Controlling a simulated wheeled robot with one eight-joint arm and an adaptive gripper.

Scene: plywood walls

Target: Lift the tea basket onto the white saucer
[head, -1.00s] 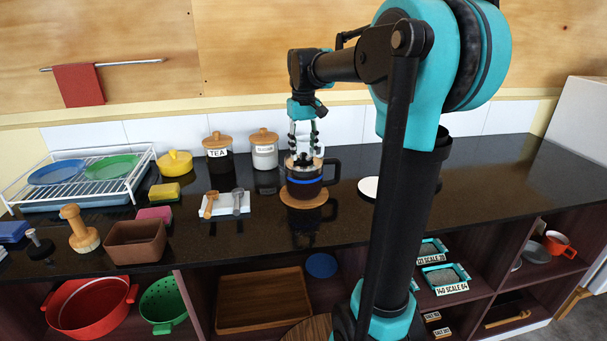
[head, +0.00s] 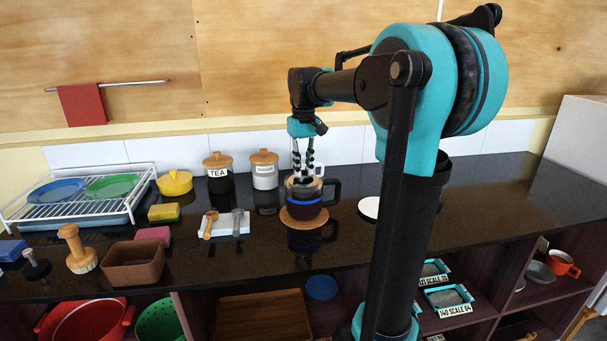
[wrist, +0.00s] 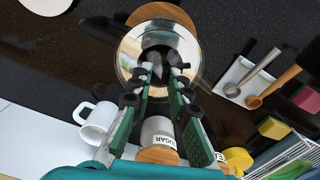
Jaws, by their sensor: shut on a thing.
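My gripper (head: 303,176) points down over the mug, shut on the basket's upper part; the exact grip is hard to see. In the wrist view my gripper's fingertips (wrist: 165,72) overlap the basket's middle. The white saucer (head: 369,208) lies flat and empty to the right of the mug, partly behind my arm.
Behind the mug stand a tea jar (head: 218,172), a sugar jar (head: 264,170) and a white mug (wrist: 97,122). Spoons lie on a white rest (head: 226,224) to the left. The counter between mug and saucer is clear apart from the mug's handle.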

